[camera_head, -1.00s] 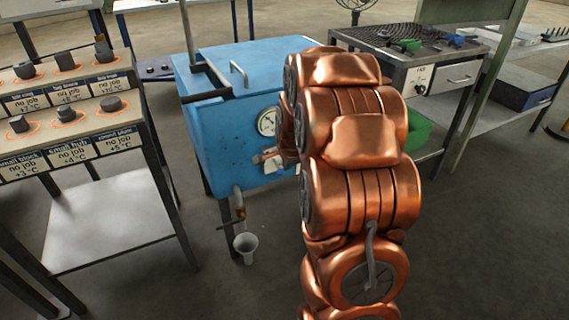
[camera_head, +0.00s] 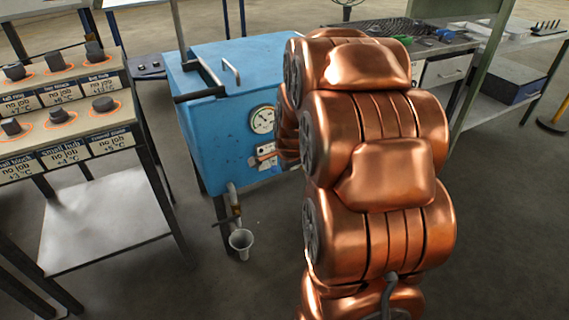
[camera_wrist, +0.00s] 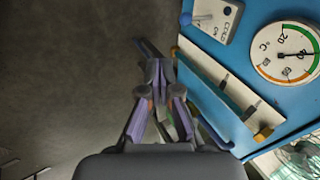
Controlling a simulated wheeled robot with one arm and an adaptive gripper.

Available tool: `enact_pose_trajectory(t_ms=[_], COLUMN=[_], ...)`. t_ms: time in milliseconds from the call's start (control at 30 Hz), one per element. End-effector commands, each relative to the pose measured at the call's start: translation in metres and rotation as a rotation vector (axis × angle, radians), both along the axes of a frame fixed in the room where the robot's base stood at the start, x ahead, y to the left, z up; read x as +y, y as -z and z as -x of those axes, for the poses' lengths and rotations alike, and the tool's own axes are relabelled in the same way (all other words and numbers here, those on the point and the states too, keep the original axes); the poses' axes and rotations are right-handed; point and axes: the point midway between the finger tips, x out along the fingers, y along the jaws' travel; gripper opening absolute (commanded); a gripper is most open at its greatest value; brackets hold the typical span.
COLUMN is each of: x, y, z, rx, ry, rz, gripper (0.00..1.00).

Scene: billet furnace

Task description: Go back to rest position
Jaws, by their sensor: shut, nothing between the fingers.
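My gripper (camera_wrist: 160,78) shows in the wrist view with its fingers together and nothing between them. It hangs over bare grey floor, apart from the blue tank front (camera_wrist: 262,18) on the right of that view. In the head view my copper arm stands in front of the right side of the blue tank (camera_head: 215,130) and hides my gripper. The tank's round dial gauge (camera_head: 262,120) stays visible just left of the arm; it also shows in the wrist view (camera_wrist: 285,53).
A rack with several dark parts in orange rings (camera_head: 65,75) stands at left. A bench with green and blue items (camera_head: 445,37) is behind my arm.

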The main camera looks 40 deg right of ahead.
Motion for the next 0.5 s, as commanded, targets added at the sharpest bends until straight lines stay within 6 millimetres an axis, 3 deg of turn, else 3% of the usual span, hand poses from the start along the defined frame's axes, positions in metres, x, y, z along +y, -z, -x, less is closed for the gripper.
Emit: enact_pose_trajectory(t_ms=[500], x=[0.0053], y=[-0.0075], z=[0.0012], rx=[0.011], ry=[-0.022], rz=[0.003], gripper=[0.00])
